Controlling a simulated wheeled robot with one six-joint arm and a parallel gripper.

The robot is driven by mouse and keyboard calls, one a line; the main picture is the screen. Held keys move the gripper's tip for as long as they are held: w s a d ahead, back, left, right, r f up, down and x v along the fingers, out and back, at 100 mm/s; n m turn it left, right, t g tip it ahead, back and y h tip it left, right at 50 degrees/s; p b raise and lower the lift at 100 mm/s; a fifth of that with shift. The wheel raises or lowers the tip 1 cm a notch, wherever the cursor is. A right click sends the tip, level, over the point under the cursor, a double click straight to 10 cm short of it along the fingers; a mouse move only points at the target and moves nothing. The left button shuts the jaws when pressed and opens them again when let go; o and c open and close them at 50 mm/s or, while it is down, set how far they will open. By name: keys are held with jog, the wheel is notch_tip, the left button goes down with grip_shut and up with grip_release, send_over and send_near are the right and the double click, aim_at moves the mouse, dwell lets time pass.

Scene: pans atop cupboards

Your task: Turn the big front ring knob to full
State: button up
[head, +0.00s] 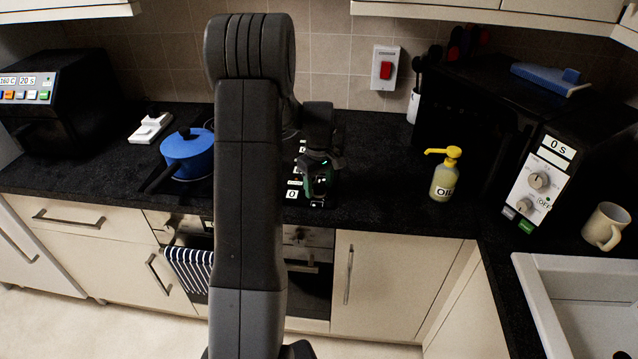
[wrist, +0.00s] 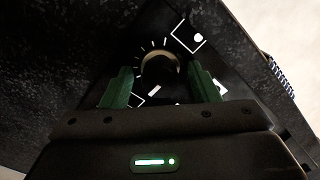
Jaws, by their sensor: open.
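In the wrist view, a round dark knob (wrist: 160,70) with a pale rim sits on the black hob panel, with white tick marks in an arc around part of it. My gripper (wrist: 160,76) is open, its two green fingers on either side of the knob's near side. I see a gap between each finger and the knob, so it does not look gripped. In the head view my gripper (head: 319,180) is low over the hob's front, right of my arm. A small display (head: 292,194) there reads 0. The knob is hidden in that view.
A blue lidded pan (head: 188,155) stands left of my arm. A yellow oil bottle (head: 445,178) stands on the counter to the right, with clear worktop between it and my gripper. A striped towel (head: 190,268) hangs on the oven front. A microwave (head: 540,180) stands further right.

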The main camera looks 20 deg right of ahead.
jog(key=c, duration=1)
jog(key=shift+o, duration=0.2)
